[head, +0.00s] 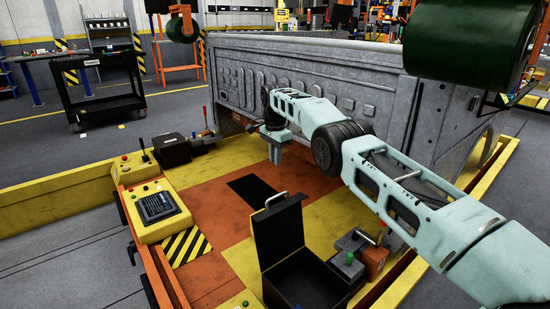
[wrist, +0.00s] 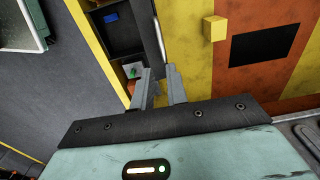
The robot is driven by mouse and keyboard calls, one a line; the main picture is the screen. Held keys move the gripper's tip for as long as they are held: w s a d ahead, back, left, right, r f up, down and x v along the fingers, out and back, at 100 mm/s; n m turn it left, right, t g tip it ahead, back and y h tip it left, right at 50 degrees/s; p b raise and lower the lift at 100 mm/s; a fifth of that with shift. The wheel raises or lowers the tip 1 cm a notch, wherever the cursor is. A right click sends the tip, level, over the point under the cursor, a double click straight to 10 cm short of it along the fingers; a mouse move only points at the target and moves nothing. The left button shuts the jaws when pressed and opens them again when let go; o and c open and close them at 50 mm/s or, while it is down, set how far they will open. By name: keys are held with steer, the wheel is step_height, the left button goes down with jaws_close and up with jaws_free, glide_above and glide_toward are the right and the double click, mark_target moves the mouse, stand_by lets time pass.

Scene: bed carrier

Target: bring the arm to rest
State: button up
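My gripper (head: 275,155) hangs at the end of my pale green arm, above the orange and yellow deck of the carrier (head: 215,190). It points down and is in front of the grey metal panel. In the wrist view the two grey fingers (wrist: 158,72) stand apart with a narrow gap and nothing between them. No object is held. My arm reaches in from the lower right, over the right side of the deck.
An open black box (head: 300,283) with its lid raised stands at the front of the deck. A lever unit (head: 370,250) is right of it. A control box (head: 157,207) is at left. The grey panel (head: 300,75) stands behind; a dark green roller (head: 465,45) is upper right.

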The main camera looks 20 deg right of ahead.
stand_by(0.3)
steer(key=s+a+r+n+y, duration=0.2)
steer(key=s+a+r+n, duration=0.4)
steer(key=s+a+r, duration=0.4)
steer(key=s+a+r+n, duration=0.1)
steer(key=s+a+n, duration=0.25)
steer(key=s, duration=0.35)
steer(key=s+a+r+n, duration=0.2)
steer(key=s+a, duration=0.3)
steer(key=s, duration=0.1)
steer(key=s+d+f+n, duration=0.1)
steer(key=s+d+n, duration=0.15)
steer(key=s, duration=0.85)
steer(key=s+d+f+n+h, duration=0.1)
steer(key=s+n, duration=0.3)
steer(key=s, duration=0.6)
steer(key=s+d+f+n, duration=0.2)
steer(key=s+n, duration=0.2)
steer(key=s, duration=0.7)
step_height(320, 180, up, 26)
steer(key=p, duration=2.5)
steer(key=shift+p, duration=0.35)
steer(key=shift+s, duration=0.1)
